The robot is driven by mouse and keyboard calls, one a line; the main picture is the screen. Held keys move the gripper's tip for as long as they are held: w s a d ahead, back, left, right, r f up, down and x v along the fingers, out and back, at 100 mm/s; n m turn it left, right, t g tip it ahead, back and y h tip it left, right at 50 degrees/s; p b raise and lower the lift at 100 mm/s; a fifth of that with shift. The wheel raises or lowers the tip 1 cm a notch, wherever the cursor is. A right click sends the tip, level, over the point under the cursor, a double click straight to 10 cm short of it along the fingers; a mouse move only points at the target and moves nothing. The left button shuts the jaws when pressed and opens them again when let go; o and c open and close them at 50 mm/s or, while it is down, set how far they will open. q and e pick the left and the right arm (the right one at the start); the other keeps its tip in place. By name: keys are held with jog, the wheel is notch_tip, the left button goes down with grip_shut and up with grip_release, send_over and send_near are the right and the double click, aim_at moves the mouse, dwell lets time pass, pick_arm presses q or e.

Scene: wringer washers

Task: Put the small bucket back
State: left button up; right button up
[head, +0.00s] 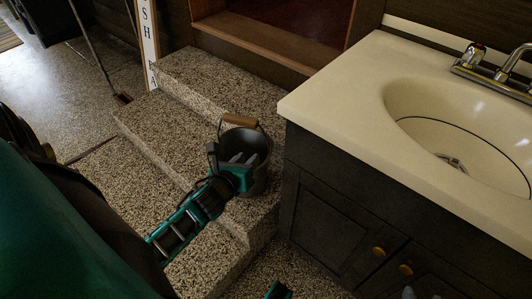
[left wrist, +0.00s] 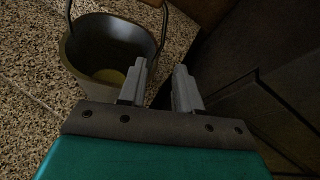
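The small bucket (head: 260,178) is dark grey with a wire bail and a brown wooden grip (head: 239,120). It stands upright on a speckled stone step beside the cabinet, with its bail raised. In the left wrist view the bucket (left wrist: 88,52) is at the upper left, its inside visible. My left gripper (head: 243,159) is in front of the bucket in the head view. Its two grey fingers (left wrist: 160,85) are apart with nothing held between them. Whether they touch the bucket cannot be told. Only small teal and grey pieces, perhaps of my right gripper, show at the head view's bottom edge.
The dark cabinet (head: 335,210) with a cream sink top (head: 335,85) stands close to the bucket's right. Speckled steps (head: 205,75) rise to a wooden doorway sill (head: 265,42). A lettered white post (head: 148,40) stands left. Speckled floor (head: 60,75) lies open at left.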

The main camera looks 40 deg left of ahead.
pick_arm(q)
jog(key=s+d+r+n+g+h, duration=0.1)
jog(key=s+d+n+h, duration=0.2)
jog(key=d+n, duration=0.6)
jog(key=s+d+n+g+h, duration=0.1)
jog(key=s+d+n+h, duration=0.2)
jog(key=d+n, duration=0.7)
jog(key=shift+s+r+n, duration=0.35)
jog(key=shift+s+n, duration=1)
jog(key=shift+n, duration=3.05)
pick_arm(e)
jog(key=shift+a, duration=0.1)
pick_arm(q)
jog(key=s+a+r+p, duration=0.1)
jog(key=a+r+p, duration=0.2)
jog(key=r+p, duration=0.9)
jog(key=p, duration=0.4)
jog(key=shift+s+a+y+p, duration=0.15)
jog(key=shift+s+y+p, duration=0.1)
jog(key=shift+y+p, duration=0.15)
pick_arm(e)
jog(key=s+d+r, duration=0.1)
jog(key=d+r, duration=0.2)
jog(key=r, duration=0.9)
jog(key=shift+s+d+h, duration=0.15)
jog(key=shift+s+h, duration=0.15)
jog(key=shift+h, duration=0.1)
